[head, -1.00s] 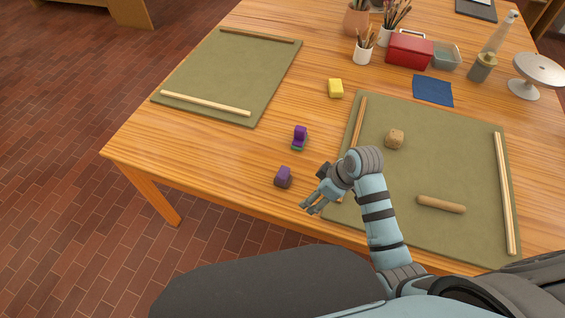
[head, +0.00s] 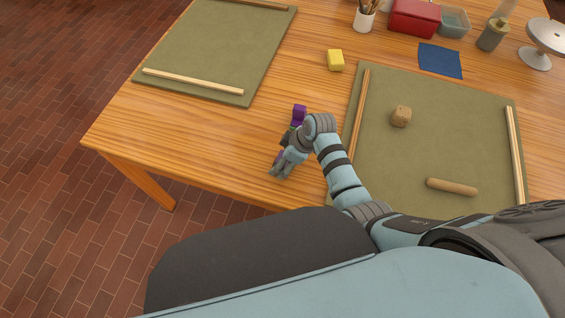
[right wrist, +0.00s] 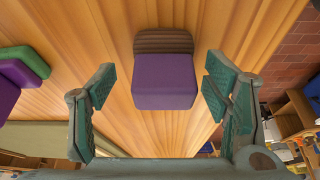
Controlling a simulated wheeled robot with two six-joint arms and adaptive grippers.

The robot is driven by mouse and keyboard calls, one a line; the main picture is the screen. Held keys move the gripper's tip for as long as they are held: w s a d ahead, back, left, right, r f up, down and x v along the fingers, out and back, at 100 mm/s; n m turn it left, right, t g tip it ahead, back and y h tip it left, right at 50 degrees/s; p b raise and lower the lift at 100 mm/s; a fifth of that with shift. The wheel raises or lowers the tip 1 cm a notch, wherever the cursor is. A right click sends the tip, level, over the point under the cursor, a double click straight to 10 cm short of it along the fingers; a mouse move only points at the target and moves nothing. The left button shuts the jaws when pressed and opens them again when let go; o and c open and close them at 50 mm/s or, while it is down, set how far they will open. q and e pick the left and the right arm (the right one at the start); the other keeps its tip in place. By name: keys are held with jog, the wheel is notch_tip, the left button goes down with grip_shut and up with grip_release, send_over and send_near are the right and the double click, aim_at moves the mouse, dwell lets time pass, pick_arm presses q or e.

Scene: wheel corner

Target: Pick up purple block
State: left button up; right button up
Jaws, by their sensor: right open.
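A purple block with a dark brown layer (right wrist: 164,82) stands on the table, centred between the fingers in the right wrist view. In the head view my right gripper (head: 281,171) mostly hides it; only a bit of purple shows. A second purple block, with a green layer (head: 299,114), stands just behind; it also shows at the left edge of the right wrist view (right wrist: 14,82). My right gripper is open, low over the table, its fingers on either side of the brown-layered block with gaps showing. My left gripper is out of view.
A yellow block (head: 335,61) stands farther back. A green mat (head: 440,142) on the right holds a tan block (head: 401,116), a wooden cylinder (head: 451,187) and wooden strips. Another green mat (head: 215,48) lies at the left. Bare table lies between left mat and gripper.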

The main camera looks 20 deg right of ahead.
jog(key=shift+w+a+f, duration=0.15)
jog(key=shift+f, duration=0.4)
jog(key=shift+s+r, duration=0.15)
jog(key=shift+s, duration=0.05)
jog(key=shift+s+r, duration=0.1)
jog(key=shift+s, duration=0.05)
jog(key=c, duration=0.6)
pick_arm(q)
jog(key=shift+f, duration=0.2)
pick_arm(e)
jog(key=c, duration=0.7)
jog(key=r+p, duration=0.3)
jog(key=r, duration=0.7)
jog(key=shift+w+r, duration=0.15)
jog(key=shift+w, duration=0.05)
pick_arm(q)
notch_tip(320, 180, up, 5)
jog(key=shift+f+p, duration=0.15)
jog(key=shift+p, duration=0.7)
pick_arm(e)
notch_tip(320, 180, up, 10)
jog(key=shift+f, duration=0.15)
